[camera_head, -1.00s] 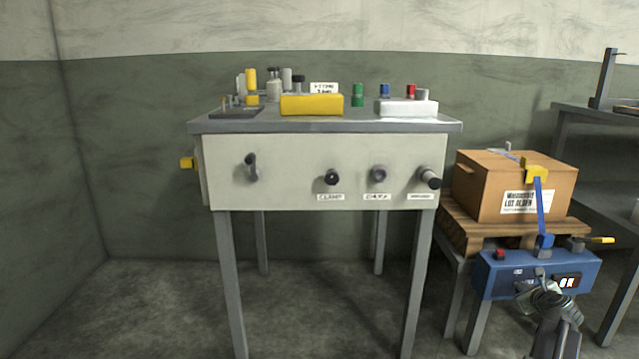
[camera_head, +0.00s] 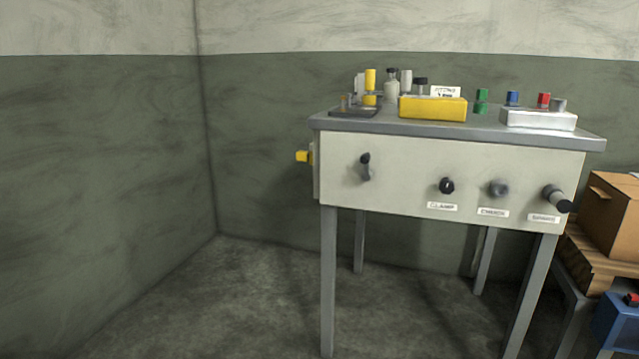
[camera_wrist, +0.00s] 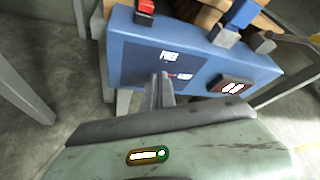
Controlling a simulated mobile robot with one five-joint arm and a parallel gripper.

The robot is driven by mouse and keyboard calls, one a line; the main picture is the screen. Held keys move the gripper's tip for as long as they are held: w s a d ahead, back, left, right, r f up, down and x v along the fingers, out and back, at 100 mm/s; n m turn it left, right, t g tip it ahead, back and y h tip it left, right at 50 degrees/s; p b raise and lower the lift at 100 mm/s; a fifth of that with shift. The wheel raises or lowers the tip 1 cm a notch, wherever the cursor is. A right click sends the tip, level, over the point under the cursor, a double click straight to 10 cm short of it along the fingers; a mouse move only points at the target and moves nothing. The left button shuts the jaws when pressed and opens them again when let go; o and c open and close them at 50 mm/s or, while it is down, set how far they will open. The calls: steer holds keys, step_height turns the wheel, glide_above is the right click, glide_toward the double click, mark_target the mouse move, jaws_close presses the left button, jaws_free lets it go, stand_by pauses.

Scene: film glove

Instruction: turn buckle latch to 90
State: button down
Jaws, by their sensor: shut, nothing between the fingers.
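No part in view is labelled as the buckle latch, so I cannot tell which one it is. In the wrist view the blue strap (camera_wrist: 243,12) comes down to a grey block (camera_wrist: 224,37) on top of the blue unit (camera_wrist: 125,48). A dark block (camera_wrist: 262,42) with a yellowish lever sits at the unit's right end. My gripper (camera_wrist: 160,78) is shut and empty in front of the unit's face, near its small labels. The head view shows only a corner of the blue unit (camera_head: 614,325), and my gripper is out of that picture.
A grey workbench (camera_head: 430,130) with knobs and a lever (camera_head: 365,168) on its front stands at centre right. A yellow part (camera_head: 303,156) sticks out from its left side. A cardboard box (camera_head: 612,220) rests on a wooden pallet (camera_head: 590,265). Floor on the left (camera_head: 230,300) is clear.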

steer(key=shift+s+a, duration=1.15)
steer(key=shift+s, duration=1.7)
steer(key=w+a+r+n+y+p, duration=0.1)
steer(key=w+a+n+y+p, duration=0.2)
steer(key=w+a+n, duration=0.5)
steer(key=w+a+r+n+y+p, duration=0.15)
steer(key=w+a+p, duration=0.3)
steer(key=a, duration=0.65)
steer(key=w+a+n+g+y+p, duration=0.25)
steer(key=a+n, duration=0.25)
steer(key=a, duration=0.6)
steer(key=w+a+n+g+y+p, duration=0.1)
steer(key=w+a+n+g+p, duration=0.15)
steer(key=a+n, duration=0.6)
steer(key=s+a+r+n+g+p, duration=0.2)
steer(key=s+a+n+p, duration=0.15)
steer(key=a, duration=0.55)
steer(key=s+a+r+n+g+p, duration=0.15)
steer(key=a+n, duration=0.35)
steer(key=a, duration=0.5)
steer(key=s+a+r+n+g+p, duration=0.1)
steer(key=s+a+n+g+p, duration=0.2)
steer(key=a, duration=0.6)
step_height(320, 180, up, 38)
steer(key=n+p, duration=0.1)
steer(key=p, duration=3.7)
steer(key=shift+a+f+t+h, duration=0.15)
steer(key=shift+a+t+h, duration=0.1)
steer(key=shift+t+h, duration=0.15)
